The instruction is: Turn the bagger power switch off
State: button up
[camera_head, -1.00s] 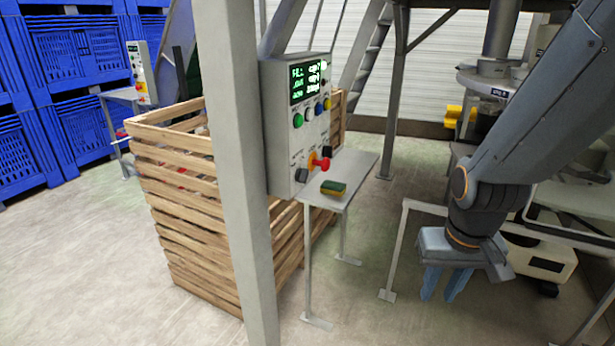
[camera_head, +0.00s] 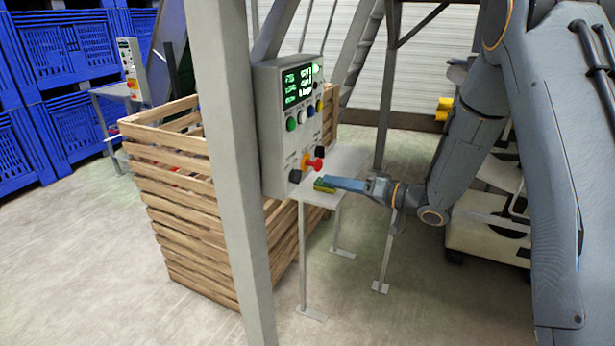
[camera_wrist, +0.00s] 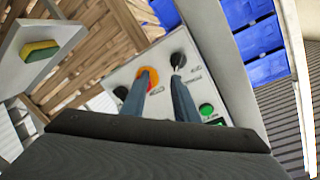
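The bagger control box (camera_head: 275,130) is a light grey panel on a post, with a lit green-text screen. Low on its face are a red mushroom button on a yellow base (camera_head: 313,163) and two black rotary knobs, one lower left (camera_head: 295,176) and one to the right (camera_head: 319,152). Their labels are unreadable, so I cannot tell which is the power switch. My gripper (camera_wrist: 163,85) is open and empty, its blue-grey fingers pointing at the panel. In the wrist view one finger overlaps the red button (camera_wrist: 148,75), the other ends by a black knob (camera_wrist: 178,60). Contact is unclear.
A small shelf (camera_head: 345,165) juts out below the box, with a green and yellow sponge (camera_head: 323,187) just under my fingers. A wooden slatted crate (camera_head: 190,220) stands behind the grey post (camera_head: 225,120). Blue bins (camera_head: 60,60) line the back left.

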aim_at(296, 177)
jog(key=a+g+y+p, duration=0.1)
jog(key=a+p, duration=0.2)
jog(key=a, duration=0.5)
jog(key=shift+w+a+r+n+g+y, duration=0.15)
jog(key=shift+w+r+n+g+y, duration=0.15)
jog(key=shift+y, duration=0.1)
jog(key=shift+c, duration=0.2)
grip_shut()
